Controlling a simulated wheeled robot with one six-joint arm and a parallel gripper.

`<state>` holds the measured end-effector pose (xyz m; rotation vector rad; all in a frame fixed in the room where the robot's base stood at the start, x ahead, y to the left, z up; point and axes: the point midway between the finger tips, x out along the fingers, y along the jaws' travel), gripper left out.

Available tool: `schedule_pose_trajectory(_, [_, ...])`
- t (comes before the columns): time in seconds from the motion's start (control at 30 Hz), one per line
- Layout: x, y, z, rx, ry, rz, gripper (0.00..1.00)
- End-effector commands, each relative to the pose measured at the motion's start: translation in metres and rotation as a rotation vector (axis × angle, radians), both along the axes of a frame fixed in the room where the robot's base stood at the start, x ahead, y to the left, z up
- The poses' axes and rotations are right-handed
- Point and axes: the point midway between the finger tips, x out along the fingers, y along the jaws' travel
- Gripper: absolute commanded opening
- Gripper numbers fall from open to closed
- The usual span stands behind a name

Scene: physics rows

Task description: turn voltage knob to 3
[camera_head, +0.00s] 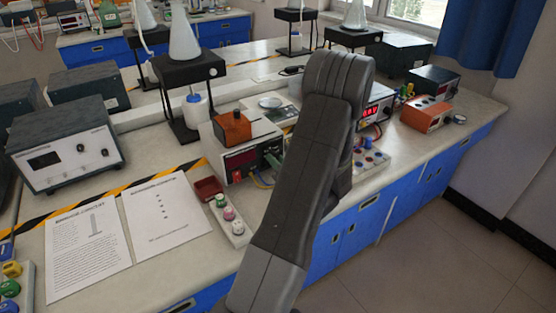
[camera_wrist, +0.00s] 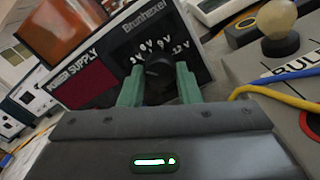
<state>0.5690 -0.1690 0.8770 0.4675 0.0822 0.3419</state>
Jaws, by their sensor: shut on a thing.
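The knob's pointer direction cannot be told. In the head view my arm hides part of the panel's right side.
An orange box (camera_head: 232,127) sits on top of the supply. A board with a bulb (camera_wrist: 281,28) and yellow and blue wires is close on the right in the wrist view. Paper sheets (camera_head: 165,214) lie left of the supply.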

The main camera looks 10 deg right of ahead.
Motion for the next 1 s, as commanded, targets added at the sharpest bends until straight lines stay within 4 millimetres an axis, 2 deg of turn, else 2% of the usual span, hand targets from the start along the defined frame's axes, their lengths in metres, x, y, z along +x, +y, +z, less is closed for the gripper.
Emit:
schedule_pose_trajectory(0.53, [-0.0001, -0.0003, -0.0004, 0.029, 0.011, -0.001, 0.07])
schedule_pose_trajectory(0.57, [-0.0002, -0.0003, -0.0004, 0.029, 0.011, -0.001, 0.32])
schedule_pose_trajectory(0.67, [-0.0002, -0.0003, -0.0004, 0.029, 0.011, -0.001, 0.52])
schedule_pose_trajectory(1.0, [-0.0024, -0.0013, -0.0004, 0.028, 0.011, -0.001, 0.52])
